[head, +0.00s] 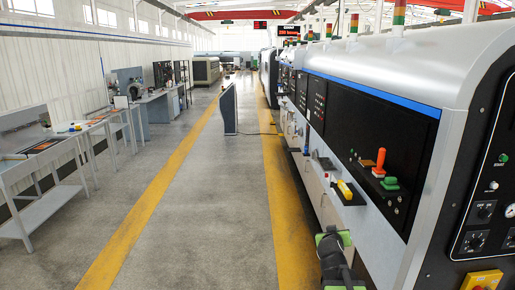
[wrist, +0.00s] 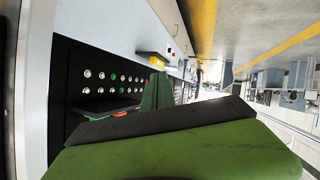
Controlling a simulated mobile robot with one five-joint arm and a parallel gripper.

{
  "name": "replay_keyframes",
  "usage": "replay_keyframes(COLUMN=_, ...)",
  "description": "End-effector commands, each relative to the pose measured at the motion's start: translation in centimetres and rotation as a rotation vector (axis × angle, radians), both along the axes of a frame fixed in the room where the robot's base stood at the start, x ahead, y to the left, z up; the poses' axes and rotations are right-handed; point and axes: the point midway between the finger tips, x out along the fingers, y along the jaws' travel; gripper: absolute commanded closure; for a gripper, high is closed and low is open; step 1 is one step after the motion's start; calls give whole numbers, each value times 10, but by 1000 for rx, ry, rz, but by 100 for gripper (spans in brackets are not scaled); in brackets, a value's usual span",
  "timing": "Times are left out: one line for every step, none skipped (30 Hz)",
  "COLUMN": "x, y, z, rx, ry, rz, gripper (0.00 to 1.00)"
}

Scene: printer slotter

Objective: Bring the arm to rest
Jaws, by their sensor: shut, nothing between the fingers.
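My gripper (head: 333,240) shows low in the head view, in front of the long white machine (head: 400,66). Its green and black parts are seen from above, beside the machine's lower front, and it appears to hold nothing. In the wrist view, my gripper (wrist: 157,90) shows two narrow green fingers close together, with a large green and black body part filling the bottom. It is shut and empty. The wrist picture is turned, with the machine's black button panel (wrist: 78,85) at left and the floor at upper right. My arm's links are mostly out of view.
An orange piece (head: 381,158) and a green piece (head: 389,183) are at the machine's black panel. A yellow piece (head: 345,189) sits on a small black ledge. A dark stand (head: 229,108) is in the aisle. Workbenches (head: 45,165) line the left.

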Motion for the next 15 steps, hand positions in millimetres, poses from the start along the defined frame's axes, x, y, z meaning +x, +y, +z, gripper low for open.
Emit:
replay_keyframes(x=-14, y=33, z=-32, rx=65, ry=100, rz=0, gripper=100)
replay_keyframes(x=-25, y=49, z=-49, rx=105, ry=168, rz=-4, gripper=100)
replay_keyframes(x=-42, y=69, z=-71, rx=157, ry=267, rz=-7, gripper=100)
replay_keyframes(x=-57, y=83, z=-86, rx=195, ry=345, rz=-8, gripper=100)
replay_keyframes(x=-74, y=95, z=-100, rx=233, ry=426, rz=-8, gripper=100)
replay_keyframes(x=-98, y=106, z=-115, rx=284, ry=536, rz=-10, gripper=100)
replay_keyframes(x=-116, y=113, z=-124, rx=322, ry=615, rz=-10, gripper=100)
replay_keyframes(x=-133, y=121, z=-131, rx=354, ry=691, rz=-5, gripper=100)
replay_keyframes(x=-154, y=131, z=-138, rx=389, ry=782, rz=8, gripper=100)
replay_keyframes(x=-167, y=137, z=-142, rx=411, ry=841, rz=18, gripper=100)
replay_keyframes(x=-179, y=143, z=-144, rx=427, ry=893, rz=30, gripper=100)
replay_keyframes(x=-192, y=148, z=-145, rx=442, ry=953, rz=44, gripper=100)
replay_keyframes(x=-199, y=150, z=-146, rx=447, ry=988, rz=51, gripper=100)
replay_keyframes(x=-205, y=151, z=-146, rx=448, ry=1014, rz=56, gripper=100)
replay_keyframes(x=-210, y=149, z=-146, rx=444, ry=1039, rz=61, gripper=100)
